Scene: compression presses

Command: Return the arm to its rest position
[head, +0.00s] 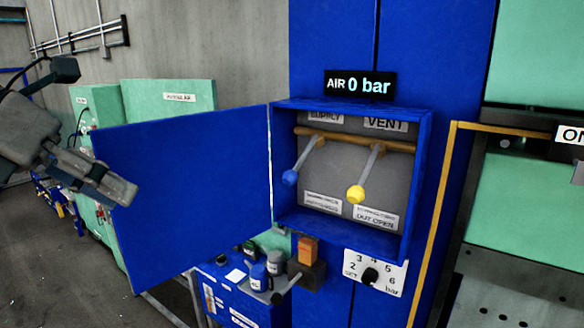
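My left gripper (118,188) is in the head view at the left, in front of the open blue cabinet door (200,190). It points right and down, and nothing shows in its grasp. I see it from the side, so the gap between its fingers cannot be judged. It is well apart from the blue-knobbed lever (290,177) and the yellow-knobbed lever (356,194) inside the cabinet (420,190). Both levers slant down to the left. My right gripper is not in view.
The air display (360,85) reads 0 bar. A dial plate (375,272) sits below the cabinet. A blue box (235,300) with several dark-capped items stands below the door. Green machine cabinets (170,97) stand behind. Open floor (40,260) lies at the lower left.

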